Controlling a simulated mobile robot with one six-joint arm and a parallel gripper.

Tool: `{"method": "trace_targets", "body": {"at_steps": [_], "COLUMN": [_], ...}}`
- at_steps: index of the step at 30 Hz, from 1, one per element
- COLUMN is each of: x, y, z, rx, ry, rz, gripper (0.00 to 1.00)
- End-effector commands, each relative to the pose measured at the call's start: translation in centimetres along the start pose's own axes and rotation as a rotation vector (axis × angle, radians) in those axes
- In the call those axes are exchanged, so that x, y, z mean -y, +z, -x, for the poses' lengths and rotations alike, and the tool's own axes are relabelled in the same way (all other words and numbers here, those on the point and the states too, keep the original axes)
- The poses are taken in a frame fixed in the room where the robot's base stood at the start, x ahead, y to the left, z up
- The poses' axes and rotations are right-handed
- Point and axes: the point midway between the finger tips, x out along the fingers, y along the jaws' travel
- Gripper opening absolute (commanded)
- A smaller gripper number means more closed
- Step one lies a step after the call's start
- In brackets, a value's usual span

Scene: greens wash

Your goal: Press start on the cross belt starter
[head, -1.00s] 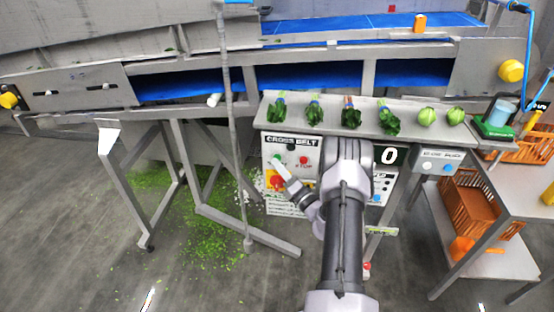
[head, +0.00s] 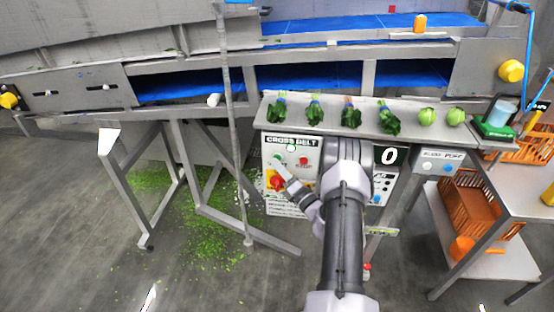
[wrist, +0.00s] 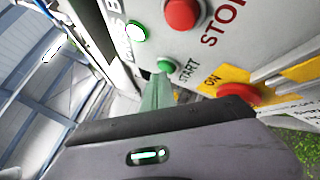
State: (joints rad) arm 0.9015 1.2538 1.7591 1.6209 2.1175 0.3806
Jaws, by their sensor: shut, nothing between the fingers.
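The cross belt starter (head: 308,148) is a white panel under the front shelf, left of my arm. In the wrist view its green START button (wrist: 165,66) is right at the tips of my gripper (wrist: 160,78). The shut, empty fingers meet the button's lower edge in the picture; I cannot tell whether they are pressing it. A round lamp (wrist: 134,31) glows white-green above left of the button. The red STOP button (wrist: 182,14) is above it, and a red knob (wrist: 238,93) on a yellow plate is to the right. In the head view my gripper (head: 278,162) covers the START button.
Several bunches of greens and two round heads (head: 427,117) lie on the shelf (head: 405,133) above the panel. A counter box (head: 388,156) and another button box (head: 440,162) are to the right. A thin post (head: 232,130) stands left of the panel.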

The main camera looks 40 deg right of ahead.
Motion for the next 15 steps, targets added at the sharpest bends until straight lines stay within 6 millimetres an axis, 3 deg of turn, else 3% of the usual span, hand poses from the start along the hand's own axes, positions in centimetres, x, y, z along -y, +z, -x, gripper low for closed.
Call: {"method": "trace_targets", "body": {"at_steps": [15], "x": [-0.69], "y": [-0.72], "z": [0.99], "rx": [-0.001], "ry": [-0.001], "rz": [0.0], "gripper": [0.0]}}
